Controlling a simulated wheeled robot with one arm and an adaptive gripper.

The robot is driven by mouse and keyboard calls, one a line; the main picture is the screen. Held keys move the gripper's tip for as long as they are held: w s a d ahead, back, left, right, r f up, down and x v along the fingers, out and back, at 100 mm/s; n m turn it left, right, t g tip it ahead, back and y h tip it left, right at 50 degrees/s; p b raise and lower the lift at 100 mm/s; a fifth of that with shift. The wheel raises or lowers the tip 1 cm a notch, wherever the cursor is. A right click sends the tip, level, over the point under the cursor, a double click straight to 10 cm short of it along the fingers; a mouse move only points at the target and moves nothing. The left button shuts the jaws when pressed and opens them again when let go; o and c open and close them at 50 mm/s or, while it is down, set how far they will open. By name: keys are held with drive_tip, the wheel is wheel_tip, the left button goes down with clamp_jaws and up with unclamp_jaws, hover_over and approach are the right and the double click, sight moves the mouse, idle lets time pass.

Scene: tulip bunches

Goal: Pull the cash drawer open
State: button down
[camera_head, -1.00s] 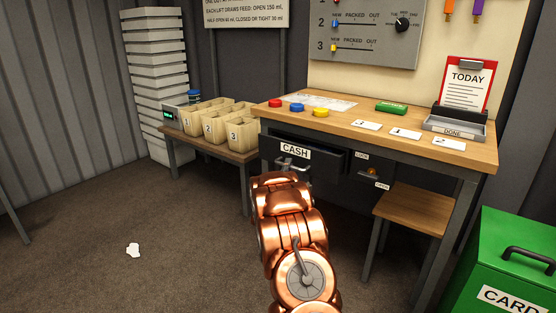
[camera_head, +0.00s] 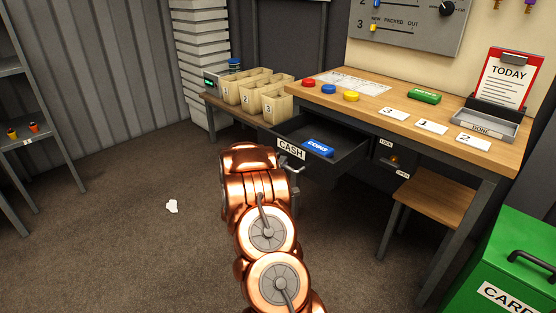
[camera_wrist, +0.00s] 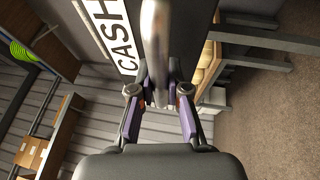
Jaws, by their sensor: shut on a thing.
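The cash drawer (camera_head: 320,171) under the wooden desk stands well out, its inside showing in the head view. Its front bears a white CASH label (camera_head: 291,149), which shows sideways in the wrist view (camera_wrist: 112,36). A blue COINS packet (camera_head: 317,148) lies inside the drawer. My gripper (camera_wrist: 159,92) is at the drawer front, shut on the grey metal drawer handle (camera_wrist: 156,40). In the head view my copper arm hides most of the gripper and the handle.
The desk (camera_head: 440,100) holds red, blue and yellow buttons, a green block (camera_head: 424,96) and numbered cards. A stool (camera_head: 436,195) and a green bin (camera_head: 510,260) stand at right. Numbered bins (camera_head: 257,90) sit on a low bench. The floor at left is mostly clear, with a white scrap (camera_head: 171,206).

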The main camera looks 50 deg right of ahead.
idle(0.3)
drive_tip(key=c, duration=1.1)
unclamp_jaws()
drive_tip(key=shift+c, duration=0.2)
drive_tip(key=v, duration=1.2)
drive_tip(key=shift+w+a, duration=0.1)
